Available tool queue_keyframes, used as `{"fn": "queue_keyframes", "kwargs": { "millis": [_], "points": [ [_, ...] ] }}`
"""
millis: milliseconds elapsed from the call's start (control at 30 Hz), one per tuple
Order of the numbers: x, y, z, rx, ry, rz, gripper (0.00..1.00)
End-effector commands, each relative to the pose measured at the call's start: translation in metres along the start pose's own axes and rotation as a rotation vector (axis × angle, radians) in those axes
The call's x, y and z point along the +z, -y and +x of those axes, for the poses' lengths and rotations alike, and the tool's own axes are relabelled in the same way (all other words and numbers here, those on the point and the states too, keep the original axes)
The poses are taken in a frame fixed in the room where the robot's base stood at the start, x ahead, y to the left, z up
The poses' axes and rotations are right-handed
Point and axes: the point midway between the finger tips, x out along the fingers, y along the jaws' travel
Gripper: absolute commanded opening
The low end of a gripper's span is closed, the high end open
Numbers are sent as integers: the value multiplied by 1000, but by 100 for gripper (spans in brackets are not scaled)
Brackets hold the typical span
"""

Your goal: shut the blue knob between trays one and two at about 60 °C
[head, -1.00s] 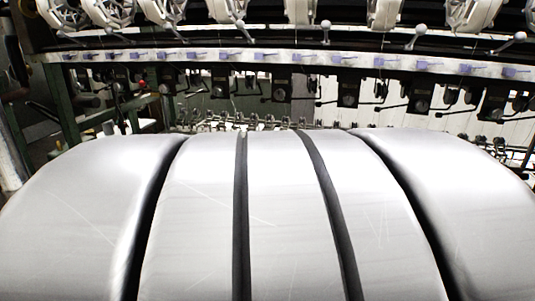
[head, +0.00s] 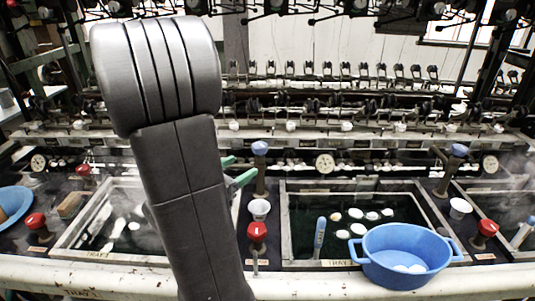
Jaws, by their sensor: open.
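A blue knob (head: 260,148) tops a dark upright post between the left tray (head: 68,243) and the middle tray (head: 288,225). My gripper (head: 236,170) shows as two green fingertips just left of that post, spread apart with nothing seen between them. They look close to the post, but I cannot tell whether they touch it. My dark arm hides the right part of the left tray and the rest of the gripper. A round dial (head: 325,163) stands behind the middle tray; its reading is too small to tell.
A second blue knob (head: 457,150) tops a tilted post at the right. A red knob (head: 257,231) and a white cup (head: 259,208) stand near the first post. A blue basin (head: 405,256) sits at the middle tray's front right. A pale rail (head: 310,285) runs along the front.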

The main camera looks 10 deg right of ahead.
Motion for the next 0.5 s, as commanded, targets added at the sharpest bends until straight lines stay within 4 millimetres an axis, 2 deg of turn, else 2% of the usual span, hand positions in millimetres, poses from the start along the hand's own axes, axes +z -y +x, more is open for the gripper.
{"fn": "queue_keyframes", "kwargs": {
  "millis": [100,233,500],
  "points": [
    [-6,-15,-6,55,33,-36,62],
    [-4,-18,-3,68,42,-44,62],
    [-3,-18,25,62,39,-43,62]
  ]
}}
